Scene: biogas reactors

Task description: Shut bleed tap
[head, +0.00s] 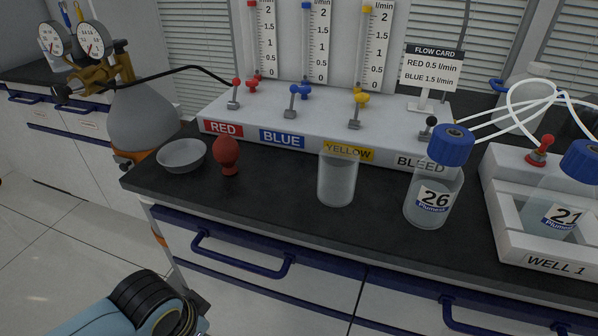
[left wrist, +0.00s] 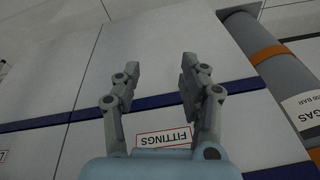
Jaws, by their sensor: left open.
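The bleed tap (head: 428,129) has a black ball knob on a grey body. It stands at the right end of the white flow panel (head: 300,124), behind the BLEED label (head: 420,164). The blue cap of bottle 26 (head: 434,196) is close in front of it and partly covers its surroundings. My left gripper (left wrist: 160,64) is open and empty in the left wrist view, facing cabinet fronts and a FITTINGS label. In the head view only my left arm shows at the bottom left, low and far from the tap. My right gripper is out of view.
Red (head: 236,94), blue (head: 292,100) and yellow (head: 357,109) taps line the panel. A dish (head: 182,155), red bulb (head: 226,152) and empty beaker (head: 337,180) stand in front. WELL 1 (head: 545,259) holds bottle 21. White tubes arch at right. A gas cylinder (head: 142,115) stands left.

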